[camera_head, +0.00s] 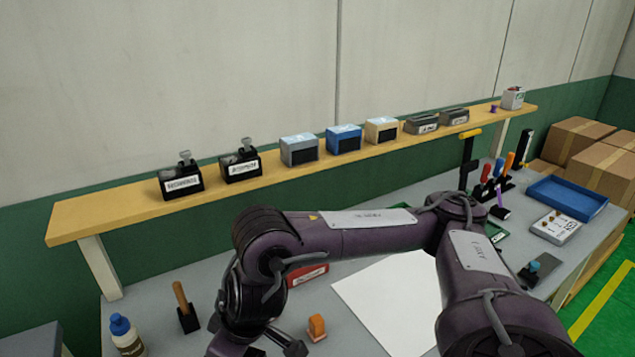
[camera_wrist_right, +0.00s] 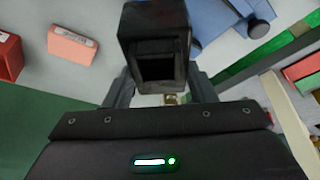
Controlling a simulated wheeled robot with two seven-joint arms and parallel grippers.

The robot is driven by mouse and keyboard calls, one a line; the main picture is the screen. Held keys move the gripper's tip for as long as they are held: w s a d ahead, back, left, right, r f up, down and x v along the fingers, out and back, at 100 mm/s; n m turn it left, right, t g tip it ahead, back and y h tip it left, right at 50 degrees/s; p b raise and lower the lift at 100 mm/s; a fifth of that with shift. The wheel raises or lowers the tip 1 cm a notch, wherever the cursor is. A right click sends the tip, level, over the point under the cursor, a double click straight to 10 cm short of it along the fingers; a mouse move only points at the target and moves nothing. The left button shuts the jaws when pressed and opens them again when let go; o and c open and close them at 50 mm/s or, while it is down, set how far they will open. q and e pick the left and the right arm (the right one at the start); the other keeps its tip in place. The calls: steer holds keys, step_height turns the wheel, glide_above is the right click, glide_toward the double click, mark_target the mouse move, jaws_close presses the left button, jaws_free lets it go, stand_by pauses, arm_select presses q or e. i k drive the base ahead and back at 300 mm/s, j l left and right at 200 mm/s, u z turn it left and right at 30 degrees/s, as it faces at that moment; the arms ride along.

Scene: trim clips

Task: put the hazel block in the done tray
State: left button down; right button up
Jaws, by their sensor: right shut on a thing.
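My right arm comes in from the right and reaches across the bench. Its gripper (camera_head: 284,342) is low near the bottom edge of the head view. In the right wrist view the gripper (camera_wrist_right: 162,88) is shut on a dark box-shaped thing (camera_wrist_right: 154,22) with a recessed face. I cannot tell whether this is the hazel block; no other block is clearly hazel. A blue tray (camera_head: 567,196) lies at the bench's far right; no label showing it as the done tray can be read. My left gripper is not in view.
An orange block (camera_head: 317,327) stands beside my gripper, and a red box (camera_head: 308,274) lies behind it. A white sheet (camera_head: 385,300) covers the middle. A glue bottle (camera_head: 126,337) stands at left. A shelf (camera_head: 120,207) with several boxes runs along the back.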

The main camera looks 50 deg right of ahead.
mark_target(566, 198)
steer(key=k+l, duration=0.2)
steer(key=l, duration=0.15)
steer(key=k+l, duration=0.2)
steer(key=k+l+z, duration=0.1)
steer(key=l, duration=0.35)
steer(key=k+l, duration=0.4)
steer(key=l, duration=0.3)
steer(key=k+l+z, duration=0.15)
steer(key=l, duration=1.3)
steer(key=l+z, duration=0.2)
steer(key=l, duration=1.3)
steer(key=i+l, duration=0.15)
steer(key=l, duration=0.25)
steer(key=i+l, duration=0.2)
steer(key=l, duration=0.2)
steer(key=i+l+z, duration=0.1)
steer(key=l, duration=0.25)
steer(key=i+l, duration=0.25)
steer(key=l, duration=0.15)
